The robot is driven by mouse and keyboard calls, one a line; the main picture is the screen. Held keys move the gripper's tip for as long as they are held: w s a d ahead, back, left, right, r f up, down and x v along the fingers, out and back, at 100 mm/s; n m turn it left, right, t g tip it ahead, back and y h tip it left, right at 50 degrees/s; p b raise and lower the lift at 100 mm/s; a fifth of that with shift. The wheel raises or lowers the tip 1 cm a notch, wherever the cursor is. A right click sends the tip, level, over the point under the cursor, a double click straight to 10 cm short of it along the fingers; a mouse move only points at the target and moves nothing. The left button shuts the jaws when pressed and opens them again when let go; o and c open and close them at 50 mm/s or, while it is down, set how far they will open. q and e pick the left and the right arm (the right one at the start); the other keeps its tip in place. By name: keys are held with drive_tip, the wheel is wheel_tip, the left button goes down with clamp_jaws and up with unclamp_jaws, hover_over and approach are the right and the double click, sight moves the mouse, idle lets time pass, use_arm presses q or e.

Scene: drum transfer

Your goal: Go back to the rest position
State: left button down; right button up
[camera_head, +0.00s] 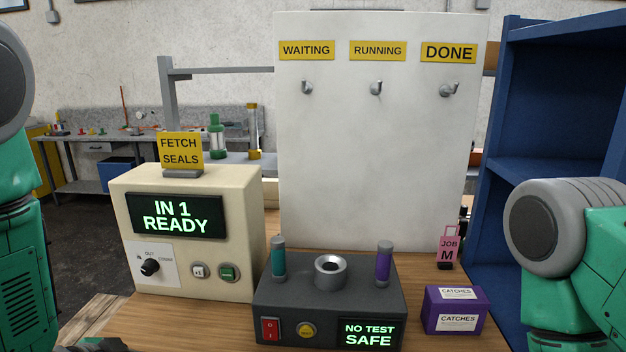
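My two green and grey arms show at the left and right edges of the head view. Neither gripper's fingers are in view. A small dark and green piece shows at the bottom left edge, too cut off to tell what it is. A cream box (190,185) reads "IN 1 READY" and has a knob and two buttons. A dark tester box (330,297) reads "NO TEST SAFE". It has a metal ring socket (330,270) between a teal cylinder (278,259) and a purple cylinder (384,264), both upright.
A white board (375,160) carries empty hooks under "WAITING", "RUNNING" and "DONE". A yellow "FETCH SEALS" sign (181,150) stands on the cream box. A blue shelf (530,130) stands beside my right arm.

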use_arm(q)
drive_tip(key=s+d+f+n+g+b, duration=0.1)
drive_tip(key=s+f+n+g+b, duration=0.3)
drive_tip(key=s+f, duration=0.8)
drive_tip(key=s+d+f+n+g+y+b, duration=0.1)
drive_tip(key=s+d+f+n+g+b, duration=0.1)
drive_tip(key=s+f+b, duration=0.5)
drive_tip(key=s+f+n+g, duration=0.1)
drive_tip(key=s+f+n, duration=0.1)
drive_tip(key=s+f, duration=0.4)
wheel_tip(320, 180, down, 3)
drive_tip(key=shift+s+d+f+n+g, duration=0.1)
drive_tip(key=shift+s+d+n+g, duration=0.1)
drive_tip(key=shift+s+n+g, duration=0.15)
drive_tip(key=shift+w+a, duration=0.1)
